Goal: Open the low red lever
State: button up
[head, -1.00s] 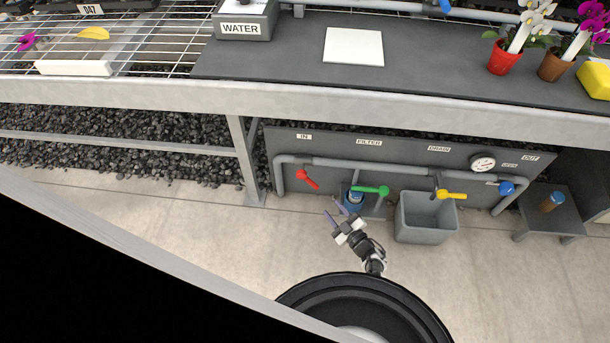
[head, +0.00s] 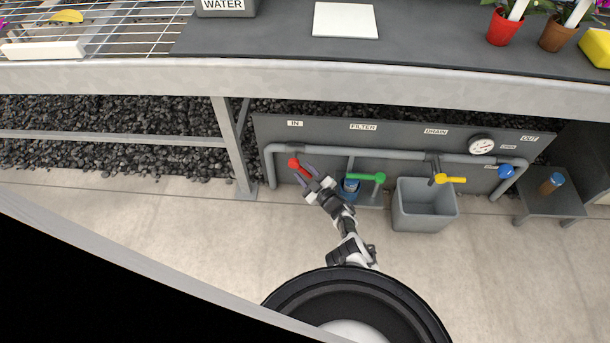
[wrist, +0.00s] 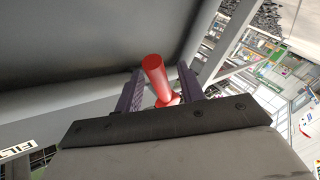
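The low red lever (head: 294,163) is on the grey pipe at the left end of the panel, under the IN label. In the wrist view the red lever (wrist: 155,78) stands between the two purple fingers, with a gap visible on its right side. My gripper (head: 306,171) is at the lever in the head view, and its fingers hide part of the lever's handle. In the wrist view my gripper (wrist: 160,92) is open around the lever; contact with the left finger is hard to tell.
A green lever (head: 368,177), a yellow lever (head: 452,180) and a blue knob (head: 506,171) sit farther right on the pipe. A grey bin (head: 425,208) stands below the yellow lever. The bench edge (head: 300,90) runs above the panel. A bench leg (head: 232,150) is left of the lever.

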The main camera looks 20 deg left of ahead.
jog(key=shift+w+a, duration=0.1)
jog(key=shift+a, duration=0.1)
jog(key=shift+c, duration=0.2)
grip_shut()
jog(key=shift+d+r, duration=0.1)
jog(key=r+n+h+p, duration=0.1)
jog(key=p, duration=0.2)
jog(key=d+r+n+h+p, duration=0.1)
jog(key=p, duration=0.2)
jog(key=shift+w+d+n+g, duration=0.2)
jog(key=shift+n+g, duration=0.1)
jog(key=shift+g, duration=0.1)
jog(key=n+h+p, duration=0.1)
jog(key=p, duration=0.1)
jog(key=r+n+h+p, duration=0.1)
jog(key=p, duration=0.2)
jog(key=shift+w+d+r+h, duration=0.1)
jog(key=shift+d+r+h, duration=0.15)
jog(key=shift+d+h, duration=0.05)
jog(key=shift+d+r+n+h+p, duration=0.15)
jog(key=shift+n+h+p, duration=0.3)
jog(key=shift+p, duration=0.35)
